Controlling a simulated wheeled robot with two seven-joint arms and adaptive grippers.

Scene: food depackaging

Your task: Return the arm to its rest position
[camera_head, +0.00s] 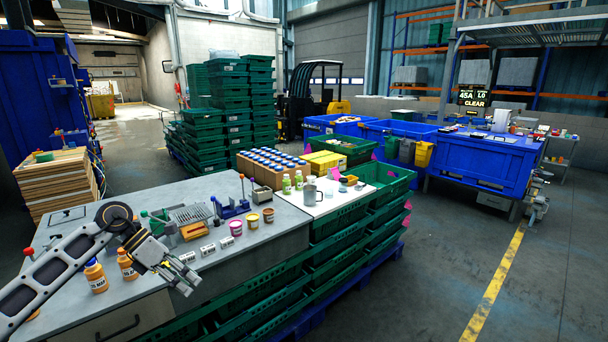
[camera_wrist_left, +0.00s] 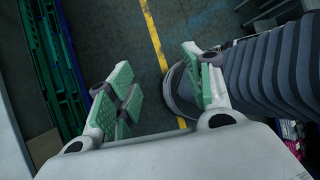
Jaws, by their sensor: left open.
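My left arm comes in from the left in the head view, over the front of the grey workbench (camera_head: 205,268). My left gripper (camera_head: 186,284) is at the bench's front edge, with its fingers pointing right and down. It is open and nothing shows between its fingers. In the left wrist view the two green-padded fingers of the left gripper (camera_wrist_left: 160,90) stand apart, with the floor behind them. A dark ribbed part, which I take as mine, shows at right there. My right gripper is not in view.
Orange-labelled bottles (camera_head: 127,266) stand close behind the left gripper. Small cups (camera_head: 236,229) and tools stand farther back on the bench. Stacked green crates (camera_head: 340,222) adjoin the bench at right. The floor with the yellow line (camera_head: 492,290) is clear at right.

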